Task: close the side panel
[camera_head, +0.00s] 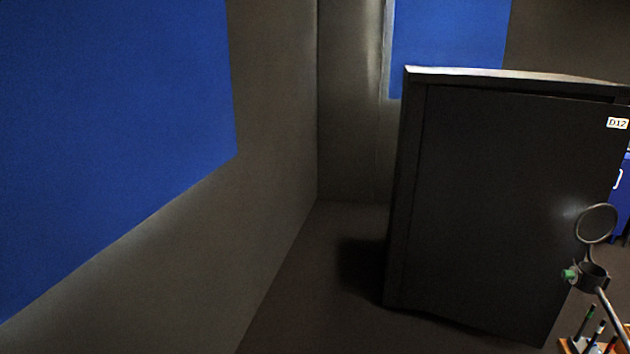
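A dark side panel (500,210) with a white D12 label (617,123) covers the face of a black cabinet (396,200) right of centre. The panel meets the cabinet along its left side. At the upper right, a dark gap shows between the panel's top edge and the cabinet's top, so the panel looks slightly ajar. I cannot tell exactly how wide the opening is. Neither of my grippers is in view.
A metal ring on a stand (597,223) with a green knob is in front of the panel's right edge. Below it, an orange holder (572,347) has thin upright items. A blue unit (622,200) is at the far right. Floor (310,290) left of the cabinet is clear up to the wall (275,130).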

